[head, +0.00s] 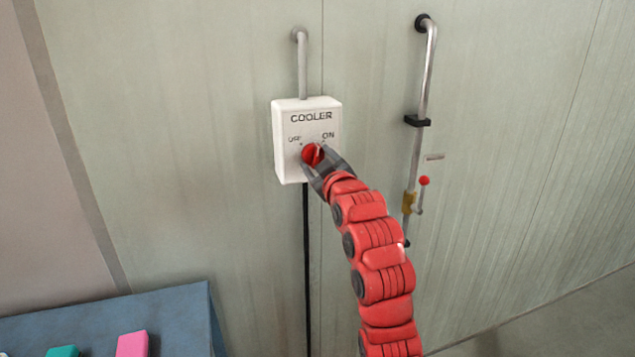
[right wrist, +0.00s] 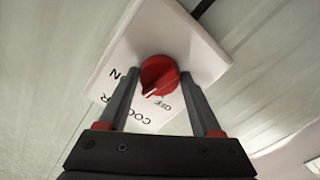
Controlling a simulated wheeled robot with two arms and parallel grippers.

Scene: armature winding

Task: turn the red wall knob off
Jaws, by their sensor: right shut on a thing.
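The red knob (head: 311,154) is on the front of a white box (head: 291,168) fixed to the wall. The box is lettered COOLER, with OFF on the left and ON on the right above the knob. My right gripper (head: 315,158) is at the knob, one finger on each side, shut on it. In the right wrist view the knob (right wrist: 159,74) sits between the fingers of the right gripper (right wrist: 158,78). Its white pointer line lies between the ON and OFF lettering there. My left gripper is not in view.
A grey pipe (head: 302,70) rises from the box and a black cable (head: 306,260) hangs below. To the right stands a metal pipe (head: 428,75) with a red-tipped lever (head: 424,181). A blue table (head: 180,310) with pink (head: 132,344) and teal (head: 62,352) items is lower left.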

